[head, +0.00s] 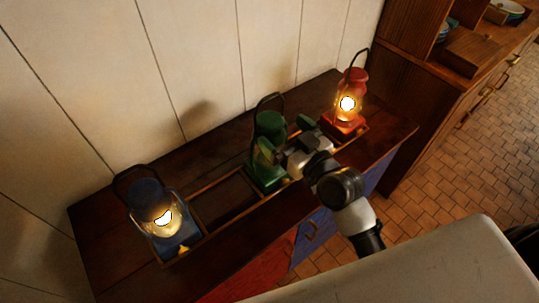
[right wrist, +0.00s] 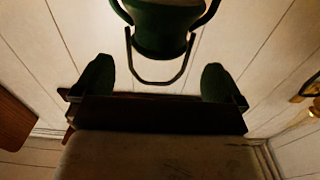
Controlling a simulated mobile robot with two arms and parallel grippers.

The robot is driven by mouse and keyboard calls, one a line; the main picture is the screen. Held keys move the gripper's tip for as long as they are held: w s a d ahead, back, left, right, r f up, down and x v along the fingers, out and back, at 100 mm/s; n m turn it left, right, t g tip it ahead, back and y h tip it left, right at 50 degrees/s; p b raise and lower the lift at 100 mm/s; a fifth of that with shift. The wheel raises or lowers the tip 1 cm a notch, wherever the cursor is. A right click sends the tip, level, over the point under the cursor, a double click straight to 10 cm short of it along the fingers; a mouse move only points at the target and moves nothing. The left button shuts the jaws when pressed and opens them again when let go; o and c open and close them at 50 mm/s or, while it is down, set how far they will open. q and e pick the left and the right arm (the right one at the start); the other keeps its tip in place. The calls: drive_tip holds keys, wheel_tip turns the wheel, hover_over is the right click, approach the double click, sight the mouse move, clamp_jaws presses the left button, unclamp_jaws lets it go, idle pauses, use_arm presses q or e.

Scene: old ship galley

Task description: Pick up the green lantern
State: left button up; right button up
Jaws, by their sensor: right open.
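The green lantern (head: 269,124) stands upright and unlit on the dark wooden chest top, between a blue and a red lantern, with its bail handle raised. My right gripper (head: 285,138) is open at the lantern's front right side in the head view, its green-padded fingers apart, and it hides part of the lantern's body. In the right wrist view the lantern (right wrist: 163,28) appears inverted at the top, its handle hanging down in the picture. There it lies midway between the two fingers, beyond the open gripper (right wrist: 158,80). I cannot tell whether a finger touches it. My left gripper is out of view.
A lit blue lantern (head: 152,200) stands at the left and a lit red lantern (head: 347,118) at the right. An empty framed compartment (head: 228,199) lies between blue and green. The pale plank wall (head: 200,60) is close behind. A wooden cabinet (head: 425,90) stands right.

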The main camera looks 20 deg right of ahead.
sight(270, 119)
drive_tip(key=p+x, duration=0.1)
drive_tip(key=x, duration=0.4)
drive_tip(key=shift+w+f+p, duration=0.1)
drive_tip(key=shift+w+p, duration=0.25)
drive_tip(key=shift+w+a+f, duration=0.1)
drive_tip(key=shift+w, duration=0.1)
drive_tip(key=shift+s, duration=0.1)
drive_tip(key=c, duration=1.6)
drive_tip(key=shift+c, duration=0.9)
drive_tip(key=shift+r, duration=0.25)
